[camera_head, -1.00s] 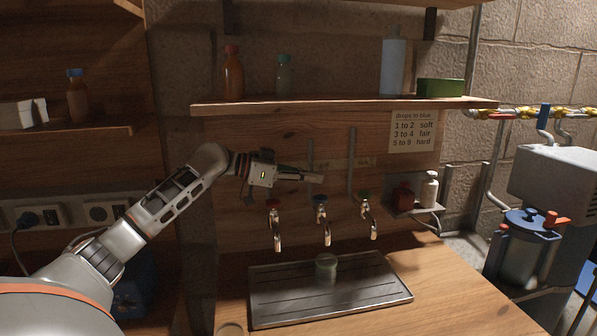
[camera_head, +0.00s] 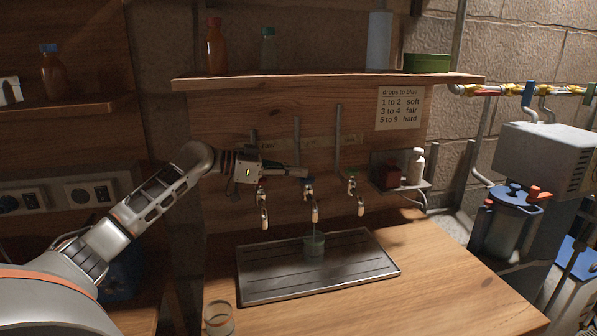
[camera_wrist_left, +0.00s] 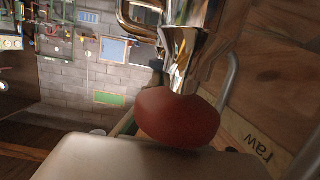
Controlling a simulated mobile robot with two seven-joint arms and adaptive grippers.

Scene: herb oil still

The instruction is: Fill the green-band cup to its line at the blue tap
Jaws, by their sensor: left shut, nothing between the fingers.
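The cup (camera_head: 314,244), greenish in this light, stands upright on the drip tray (camera_head: 262,277) beneath the blue tap (camera_head: 314,210), the middle one of three. A thin stream seems to run from its spout into the cup. The level and the line are too small to read. My left gripper (camera_head: 300,173) is shut and empty, its tip at the blue tap's handle. I cannot tell whether they touch. The wrist view shows a red tap handle (camera_wrist_left: 178,118) close by, with a pale gripper part below it. My right gripper is not in view.
Another cup (camera_head: 218,318) stands at the counter's front left. A shelf (camera_head: 330,83) with bottles and a green box (camera_head: 428,63) hangs above the taps. A red and a white bottle (camera_head: 417,166) sit on a bracket at right. The counter right of the tray is clear.

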